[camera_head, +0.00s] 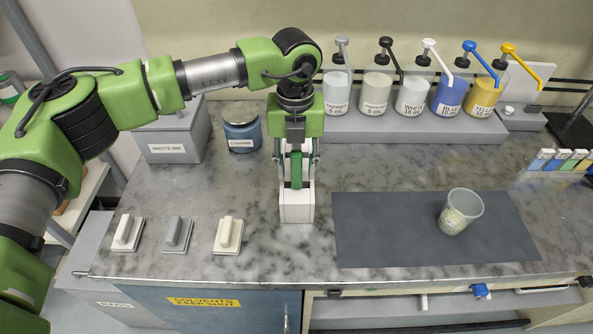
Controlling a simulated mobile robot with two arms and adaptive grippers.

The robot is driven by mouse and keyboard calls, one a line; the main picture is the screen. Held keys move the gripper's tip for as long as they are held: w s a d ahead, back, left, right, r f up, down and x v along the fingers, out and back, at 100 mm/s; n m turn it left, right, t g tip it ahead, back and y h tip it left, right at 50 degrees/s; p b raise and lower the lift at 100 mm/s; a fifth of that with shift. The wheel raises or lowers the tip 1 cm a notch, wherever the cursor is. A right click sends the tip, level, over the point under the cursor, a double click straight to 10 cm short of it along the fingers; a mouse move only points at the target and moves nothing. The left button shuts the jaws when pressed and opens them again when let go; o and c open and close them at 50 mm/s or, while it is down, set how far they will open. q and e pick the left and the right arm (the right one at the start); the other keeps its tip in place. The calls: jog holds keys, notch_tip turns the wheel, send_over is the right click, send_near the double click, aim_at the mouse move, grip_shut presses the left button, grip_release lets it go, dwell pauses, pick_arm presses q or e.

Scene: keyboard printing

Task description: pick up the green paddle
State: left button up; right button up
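I cannot make out a separate green paddle for certain. A green upright strip (296,169) shows between the finger links of my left gripper (296,207); I cannot tell if it is part of the gripper or a held thing. The gripper points down low over the counter, with a pale block shape at its lower end. Three handled blocks stand in a row to its left: a white one (128,233), a grey one (176,234) and a cream one (229,235). My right gripper is not in view.
A clear cup (460,211) leans on a dark mat (380,230). Several pump bottles (412,98) stand on a grey ledge behind. A blue jar (242,135) and a grey box (170,148) are at back left.

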pick_arm(q)
jog(key=shift+f, duration=0.15)
grip_shut()
jog(key=shift+r+b, duration=0.3)
jog(key=shift+r, duration=0.3)
notch_tip(320, 180, up, 17)
jog(key=b, duration=0.4)
